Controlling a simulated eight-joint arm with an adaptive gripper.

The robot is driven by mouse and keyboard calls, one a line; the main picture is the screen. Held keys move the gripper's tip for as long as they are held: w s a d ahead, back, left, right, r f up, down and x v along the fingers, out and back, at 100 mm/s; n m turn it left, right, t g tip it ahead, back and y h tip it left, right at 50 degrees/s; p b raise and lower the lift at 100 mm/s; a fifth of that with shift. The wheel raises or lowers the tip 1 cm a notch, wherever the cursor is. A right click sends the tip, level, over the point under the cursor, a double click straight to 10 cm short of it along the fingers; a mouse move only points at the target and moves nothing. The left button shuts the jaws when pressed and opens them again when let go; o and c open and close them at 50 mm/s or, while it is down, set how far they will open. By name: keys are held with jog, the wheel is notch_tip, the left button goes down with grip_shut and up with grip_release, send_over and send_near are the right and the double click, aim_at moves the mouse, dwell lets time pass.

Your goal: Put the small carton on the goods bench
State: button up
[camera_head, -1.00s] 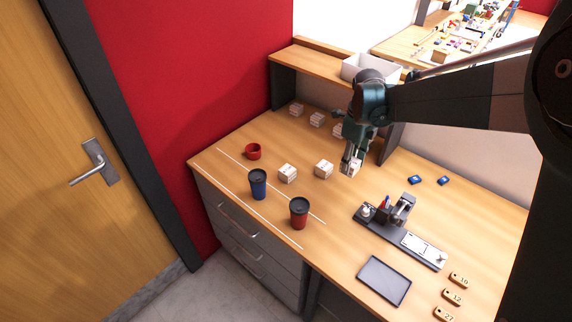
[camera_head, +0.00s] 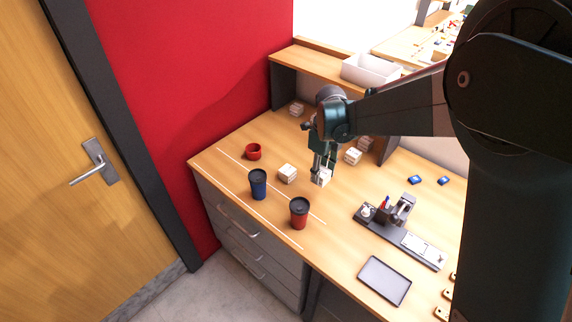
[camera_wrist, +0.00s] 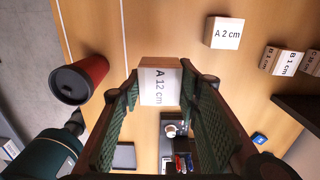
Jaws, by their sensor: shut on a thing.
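My gripper (camera_head: 322,176) is shut on a small white-and-brown carton (camera_wrist: 160,84), low over the wooden bench (camera_head: 330,230). In the wrist view the carton sits between the two fingers, and its label reads about "A 12 cm". Whether it touches the bench top is not clear. Another carton (camera_head: 288,173) stands just left of it, and one labelled "A 2 cm" (camera_wrist: 223,32) stands apart on the bench. Cartons labelled "B 1 cm" (camera_wrist: 284,60) are at the right edge of the wrist view. I cannot tell which bench is the goods bench.
A dark tray (camera_head: 384,280) and a black holder strip (camera_head: 400,235) lie to the right. A shelf (camera_head: 312,62) bears a white bin (camera_head: 370,70). Another bench (camera_head: 400,47) is behind.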

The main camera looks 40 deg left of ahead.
jog(key=shift+f, duration=3.15)
jog(key=shift+f, duration=1.85)
jog(key=shift+f+b, duration=0.15)
jog(key=shift+b, duration=0.15)
jog(key=o, duration=0.5)
jog(key=shift+c, duration=0.2)
jog(key=o, duration=0.5)
jog(key=shift+c, duration=0.2)
